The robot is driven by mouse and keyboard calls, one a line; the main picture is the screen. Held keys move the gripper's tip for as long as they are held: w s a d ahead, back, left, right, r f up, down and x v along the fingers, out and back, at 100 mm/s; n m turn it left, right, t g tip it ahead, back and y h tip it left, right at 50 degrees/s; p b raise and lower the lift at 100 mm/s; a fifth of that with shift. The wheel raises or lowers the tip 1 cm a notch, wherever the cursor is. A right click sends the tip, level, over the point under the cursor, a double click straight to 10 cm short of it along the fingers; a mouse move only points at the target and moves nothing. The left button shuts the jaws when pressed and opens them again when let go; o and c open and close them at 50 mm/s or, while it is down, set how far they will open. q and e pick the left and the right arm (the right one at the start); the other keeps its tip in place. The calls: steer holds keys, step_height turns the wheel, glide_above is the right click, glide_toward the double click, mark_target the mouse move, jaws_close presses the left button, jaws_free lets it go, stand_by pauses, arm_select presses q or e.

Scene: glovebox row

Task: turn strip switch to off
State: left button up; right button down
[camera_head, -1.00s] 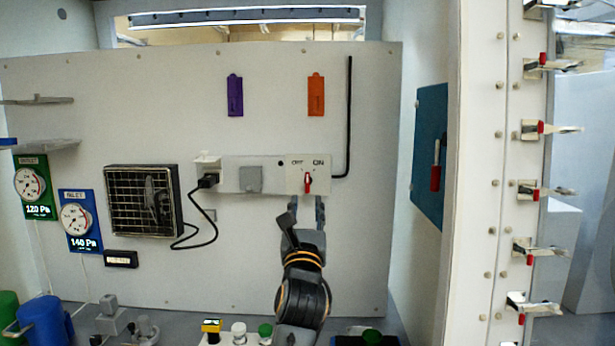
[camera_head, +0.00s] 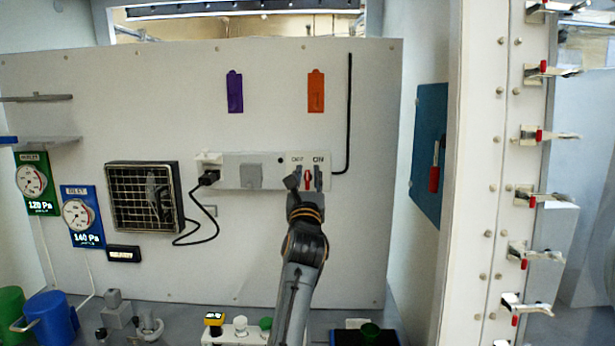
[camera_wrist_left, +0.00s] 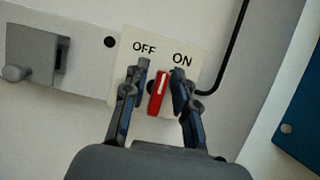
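The strip switch is a red lever (camera_head: 308,179) on a cream plate (camera_head: 297,158) marked OFF on the left and ON on the right. The lever also shows in the left wrist view (camera_wrist_left: 159,93), its top leaning slightly right, towards ON. My left gripper (camera_head: 306,181) is at the plate with its fingers apart, one on each side of the lever. In the left wrist view the left gripper (camera_wrist_left: 160,82) is open around the lever; the right finger is very close to it, and I cannot tell whether they touch. My right gripper is not in view.
The grey power strip (camera_head: 233,170) runs left from the plate, with a black plug (camera_head: 208,178) and cord. A black fan (camera_head: 145,198) hangs further left.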

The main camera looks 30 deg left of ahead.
arm_select(q)
jaws_close()
steer(key=n+b, duration=0.1)
steer(key=n+g+y+b, duration=0.1)
steer(key=n+b, duration=0.1)
steer(key=n+g+y+b, duration=0.1)
steer(key=n, duration=0.1)
steer(key=shift+a+f, duration=0.1)
steer(key=shift+f, duration=0.15)
steer(key=shift+s+a+r+n+g+y+b, duration=0.1)
steer(key=shift+n+g+y+b, duration=0.25)
steer(key=shift+n+b, duration=0.6)
steer(key=shift+s+a+r+n+g+y+b, duration=0.1)
steer(key=shift+n+g+y+b, duration=0.2)
steer(key=shift+n+b, duration=0.6)
steer(key=shift+n+g, duration=0.25)
steer(key=shift+o, duration=1.7)
jaws_free()
